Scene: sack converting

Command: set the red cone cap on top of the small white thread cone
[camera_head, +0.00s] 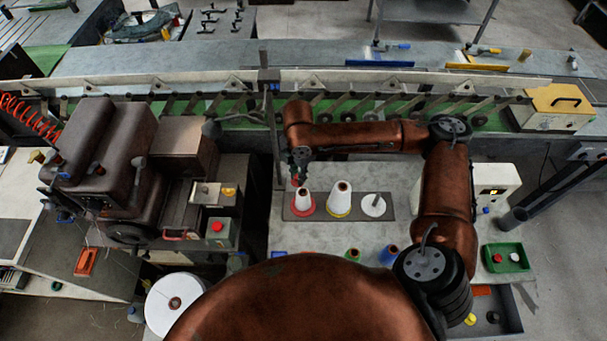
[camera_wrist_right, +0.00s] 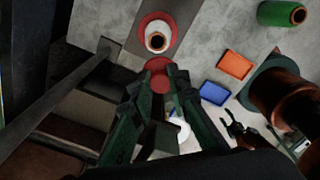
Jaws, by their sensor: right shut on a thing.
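My right gripper (camera_head: 297,176) reaches in from the right and points down at the left end of the grey cone board (camera_head: 320,214). It is shut on the red cone cap (camera_wrist_right: 159,76), which shows between the fingertips in the right wrist view. In the head view only a little red of the cap (camera_head: 295,182) shows. The small white thread cone (camera_head: 304,198) stands upright on a red base just below the gripper. In the wrist view the cone (camera_wrist_right: 156,40) appears just beyond the cap, apart from it in the picture. My left gripper is not in view.
A larger white cone (camera_head: 341,197) on a yellow base stands beside the small one, with a white disc and pin (camera_head: 373,206) to its right. A thin grey post (camera_head: 278,150) rises close left of the gripper. Spools (camera_head: 388,255) stand at the table's front.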

